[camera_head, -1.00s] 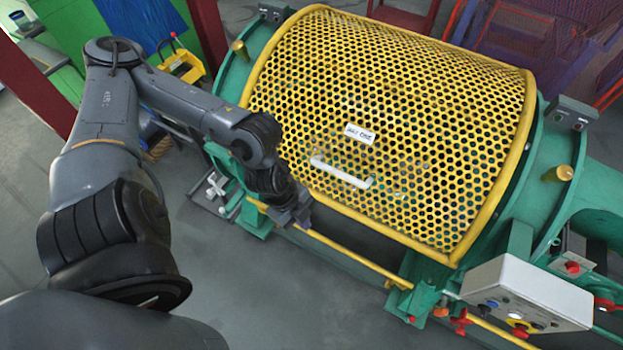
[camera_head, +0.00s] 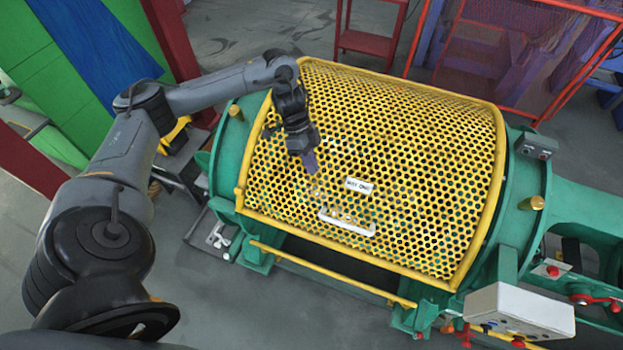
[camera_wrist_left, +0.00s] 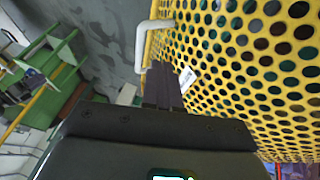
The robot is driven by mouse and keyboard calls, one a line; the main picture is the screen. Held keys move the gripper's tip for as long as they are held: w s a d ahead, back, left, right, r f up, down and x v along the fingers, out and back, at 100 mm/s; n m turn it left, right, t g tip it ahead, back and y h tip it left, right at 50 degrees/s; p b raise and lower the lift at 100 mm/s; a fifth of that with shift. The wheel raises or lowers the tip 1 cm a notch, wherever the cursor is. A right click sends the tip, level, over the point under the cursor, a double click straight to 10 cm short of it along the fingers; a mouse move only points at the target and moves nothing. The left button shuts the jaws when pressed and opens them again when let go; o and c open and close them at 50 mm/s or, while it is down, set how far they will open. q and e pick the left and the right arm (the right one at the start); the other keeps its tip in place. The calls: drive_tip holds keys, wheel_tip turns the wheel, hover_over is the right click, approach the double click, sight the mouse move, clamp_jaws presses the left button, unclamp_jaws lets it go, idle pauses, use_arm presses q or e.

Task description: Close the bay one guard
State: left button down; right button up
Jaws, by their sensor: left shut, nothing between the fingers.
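The bay one guard (camera_head: 420,130) is a curved yellow perforated cover over the green drum machine. It lies over the machine's top and front, its lower edge above a yellow rail with a dark gap between. It has a white label (camera_head: 358,185) and a white handle (camera_head: 347,223) near its lower edge. My left gripper (camera_head: 311,163) is shut and empty, in front of the guard, up and left of the handle. In the left wrist view, the shut fingers (camera_wrist_left: 165,85) show beside the guard, with the handle (camera_wrist_left: 143,45) beyond them. I cannot tell if they touch the mesh. My right gripper is not in view.
A yellow rail (camera_head: 330,273) runs along the machine's front. A grey control box (camera_head: 520,313) with buttons stands at lower right. A red post (camera_head: 28,160) stands at the left. The grey floor in front is clear.

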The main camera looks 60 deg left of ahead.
use_arm(q)
drive_tip(key=p, duration=0.1)
hover_over(322, 211)
drive_tip(key=a, duration=0.2)
wheel_tip(322, 211, down, 10)
drive_tip(key=shift+s+d+f+p, duration=0.1)
drive_tip(key=shift+d+f+p, duration=0.05)
drive_tip(key=shift+f, duration=0.3)
drive_tip(key=shift+s+d+f+p, duration=0.1)
drive_tip(key=shift+f+p, duration=0.05)
drive_tip(key=shift+f, duration=0.25)
